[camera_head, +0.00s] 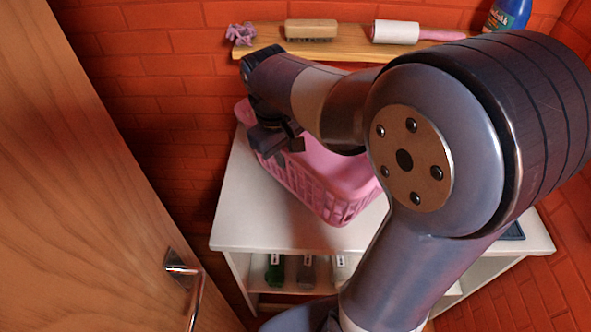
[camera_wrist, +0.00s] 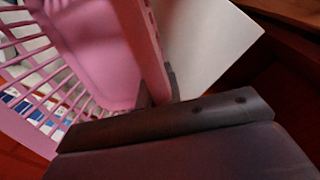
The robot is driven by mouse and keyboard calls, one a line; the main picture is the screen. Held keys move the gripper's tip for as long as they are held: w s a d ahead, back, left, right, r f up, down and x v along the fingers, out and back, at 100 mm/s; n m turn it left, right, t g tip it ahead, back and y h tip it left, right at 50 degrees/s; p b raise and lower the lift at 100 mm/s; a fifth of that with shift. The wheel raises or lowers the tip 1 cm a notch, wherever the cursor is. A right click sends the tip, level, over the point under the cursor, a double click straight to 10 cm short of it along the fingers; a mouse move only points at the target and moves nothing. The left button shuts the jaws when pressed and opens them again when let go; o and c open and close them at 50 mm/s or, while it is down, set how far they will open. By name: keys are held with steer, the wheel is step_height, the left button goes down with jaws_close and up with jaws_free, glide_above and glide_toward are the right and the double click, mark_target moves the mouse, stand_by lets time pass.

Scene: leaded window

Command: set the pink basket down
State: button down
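The pink basket (camera_head: 335,196) is over the white top of a low shelf unit (camera_head: 262,222), its near corner close to the front edge. I cannot tell whether its bottom touches the top. My gripper (camera_head: 277,140) is at the basket's left rim in the head view, and my arm covers part of the basket. In the wrist view, the pink wall (camera_wrist: 143,40) runs down between the dark fingers of my gripper (camera_wrist: 160,100), which look closed on it. The basket's inside looks empty where it shows.
A wooden wall shelf (camera_head: 350,48) behind holds a brush (camera_head: 311,29), a lint roller (camera_head: 396,32), a purple item (camera_head: 241,34) and a blue bottle (camera_head: 508,14). Several bottles stand inside the unit below. A wooden door (camera_head: 80,180) is at left. The white top is bare left of the basket.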

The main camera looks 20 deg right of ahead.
step_height(320, 180, down, 6)
steer(key=shift+f, duration=0.15)
stand_by(0.3)
steer(key=shift+f, duration=0.1)
steer(key=c, duration=1.6)
jaws_free()
steer(key=r, duration=0.4)
steer(key=a+r, duration=0.1)
steer(key=r, duration=0.7)
steer(key=shift+s+a+r, duration=0.1)
steer(key=shift+s+a, duration=0.05)
steer(key=shift+s, duration=0.2)
